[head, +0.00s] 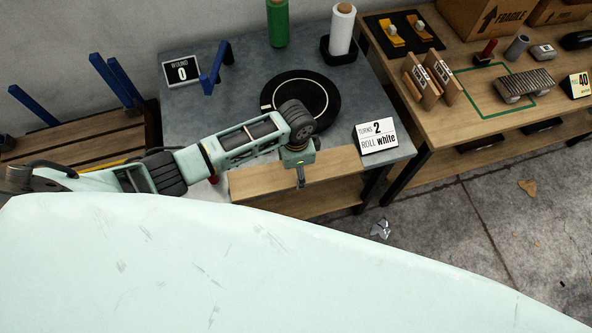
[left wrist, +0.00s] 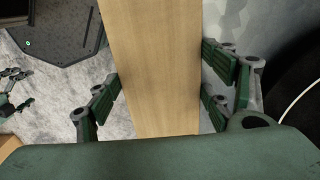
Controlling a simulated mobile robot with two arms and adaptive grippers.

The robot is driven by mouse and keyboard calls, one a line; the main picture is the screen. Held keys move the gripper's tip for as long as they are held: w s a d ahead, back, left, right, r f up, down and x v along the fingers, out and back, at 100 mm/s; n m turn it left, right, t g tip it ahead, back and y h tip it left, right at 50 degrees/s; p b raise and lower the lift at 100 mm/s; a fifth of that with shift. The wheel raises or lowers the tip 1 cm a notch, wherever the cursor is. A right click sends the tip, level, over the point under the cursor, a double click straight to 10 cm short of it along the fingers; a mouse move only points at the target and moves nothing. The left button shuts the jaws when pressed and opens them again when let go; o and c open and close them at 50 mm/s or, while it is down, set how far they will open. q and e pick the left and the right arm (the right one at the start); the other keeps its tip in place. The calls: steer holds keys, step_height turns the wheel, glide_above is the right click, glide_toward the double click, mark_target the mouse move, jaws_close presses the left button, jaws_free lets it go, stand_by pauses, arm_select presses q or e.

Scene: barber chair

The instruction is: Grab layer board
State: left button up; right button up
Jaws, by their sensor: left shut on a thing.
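A light wooden board (head: 258,179), which I take for the layer board, is at the front edge of the grey table in the head view. In the left wrist view the board (left wrist: 152,70) runs straight between the green finger pads. My left gripper (head: 300,178) is shut on the board, with fingers on both sides of it. Its fingers also show in the left wrist view (left wrist: 160,85). Teal jointed parts at the left edge of the left wrist view look like my right gripper (left wrist: 14,92); they are small and partly cut off.
The grey table (head: 190,125) bears a black round turntable (head: 325,92), a green roll (head: 278,22), a white roll (head: 342,30), a "WOUND 0" display (head: 181,71) and a "TURNS 2 ROLL white" sign (head: 377,137). A wooden workbench (head: 465,115) stands to the right. The floor (head: 470,240) is mostly clear.

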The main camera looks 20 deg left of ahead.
arm_select(q)
steer(key=c, duration=0.6)
steer(key=shift+o, duration=0.2)
